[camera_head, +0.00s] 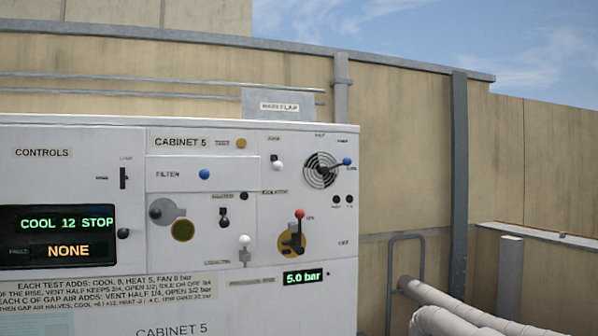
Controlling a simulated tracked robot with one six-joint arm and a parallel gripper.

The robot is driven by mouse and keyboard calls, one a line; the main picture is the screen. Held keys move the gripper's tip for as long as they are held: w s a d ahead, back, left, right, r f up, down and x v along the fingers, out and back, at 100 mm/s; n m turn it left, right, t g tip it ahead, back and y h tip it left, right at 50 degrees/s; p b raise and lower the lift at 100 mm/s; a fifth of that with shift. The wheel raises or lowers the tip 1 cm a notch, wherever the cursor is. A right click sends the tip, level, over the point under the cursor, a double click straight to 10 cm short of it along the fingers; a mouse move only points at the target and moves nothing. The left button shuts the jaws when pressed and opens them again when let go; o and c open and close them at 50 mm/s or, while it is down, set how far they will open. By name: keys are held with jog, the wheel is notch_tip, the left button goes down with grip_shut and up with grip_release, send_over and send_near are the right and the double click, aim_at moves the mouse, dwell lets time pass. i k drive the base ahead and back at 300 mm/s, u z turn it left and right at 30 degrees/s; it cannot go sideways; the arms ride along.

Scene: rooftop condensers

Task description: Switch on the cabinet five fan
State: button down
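The white cabinet (110,136) fills the left and middle of the head view, labelled CABINET 5. A small white-knobbed switch (277,163) sits under a tiny label that looks like FAN, but the print is too blurred to be sure. A red-tipped lever (300,215) points up on a brass-coloured disc, beside a label that looks like ISOLATOR. The green display (67,223) reads COOL 12 STOP, and the amber fault line below reads NONE. A round vent dial (320,171) has a blue-tipped handle pointing right. My gripper is not in view.
The panel also carries a blue filter knob (204,174), an amber test button (241,143), a white-tipped lever (244,240) and a pressure display (303,278) reading 5.0 bar. Thick pipes (450,307) and a grey rail (391,262) stand right of the cabinet. A wall closes the back.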

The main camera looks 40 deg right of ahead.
aim_at(278, 166)
jog(key=z, duration=0.1)
jog(key=i, duration=1)
jog(key=u, duration=0.05)
